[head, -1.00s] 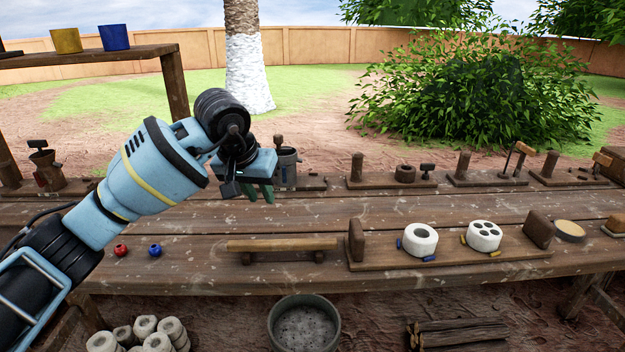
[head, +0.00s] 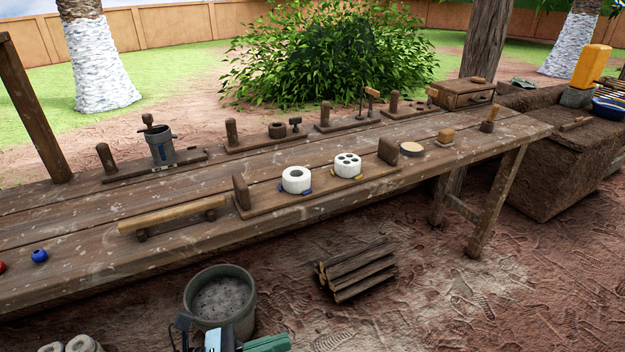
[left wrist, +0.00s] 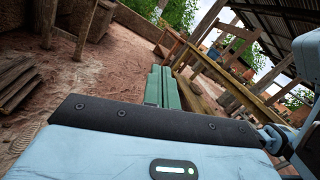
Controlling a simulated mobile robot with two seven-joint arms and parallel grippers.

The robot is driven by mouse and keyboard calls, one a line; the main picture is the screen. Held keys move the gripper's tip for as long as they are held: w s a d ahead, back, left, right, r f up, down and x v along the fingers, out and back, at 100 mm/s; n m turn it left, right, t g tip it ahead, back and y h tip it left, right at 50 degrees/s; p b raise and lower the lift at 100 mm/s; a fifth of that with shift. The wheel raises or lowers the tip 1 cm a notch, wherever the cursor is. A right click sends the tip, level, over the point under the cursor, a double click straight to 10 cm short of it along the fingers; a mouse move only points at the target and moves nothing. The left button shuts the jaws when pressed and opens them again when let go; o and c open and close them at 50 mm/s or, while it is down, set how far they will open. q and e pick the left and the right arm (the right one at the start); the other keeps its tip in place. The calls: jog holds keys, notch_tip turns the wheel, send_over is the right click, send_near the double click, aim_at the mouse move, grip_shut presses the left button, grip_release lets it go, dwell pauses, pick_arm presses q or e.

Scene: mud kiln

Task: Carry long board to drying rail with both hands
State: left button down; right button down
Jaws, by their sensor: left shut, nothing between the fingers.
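A long board (head: 243,211) with upright end blocks lies near the front edge of the workbench. Two white round pieces, one with a single hole (head: 296,180) and one with several holes (head: 347,165), stand on it. A light wooden bar (head: 170,214) rests on two small blocks to its left; I cannot tell whether this is the drying rail. My left gripper (head: 268,343) is low at the bottom edge of the head view, in front of the bench and apart from the board. Its green fingers (left wrist: 163,85) are shut and empty in the left wrist view. My right gripper is not in view.
A grey bucket (head: 220,297) stands on the ground close to my left gripper. Stacked firewood (head: 357,270) lies right of it. Blue (head: 39,256) and red beads lie on the bench's left. A mud-brick block (head: 570,165) stands far right. Ground before the bench's right end is clear.

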pick_arm(q)
jog(key=s+a+f+n+t+y, duration=0.35)
jog(key=s+f+n+y, duration=0.35)
jog(key=n, duration=0.9)
jog(key=s+a+f+n+t+y, duration=0.3)
jog(key=s+a+f+n+y, duration=0.45)
jog(key=n, duration=0.85)
jog(key=s+f+n+g, duration=0.3)
jog(key=s+f+n, duration=0.2)
jog(key=s, duration=0.4)
jog(key=s+f+n+g+y, duration=0.1)
jog(key=s+f+n+g, duration=0.3)
jog(key=s, duration=0.5)
jog(key=f+n, duration=0.1)
jog(key=n, duration=0.1)
jog(key=shift+f+n, duration=0.25)
jog(key=shift+n, duration=0.15)
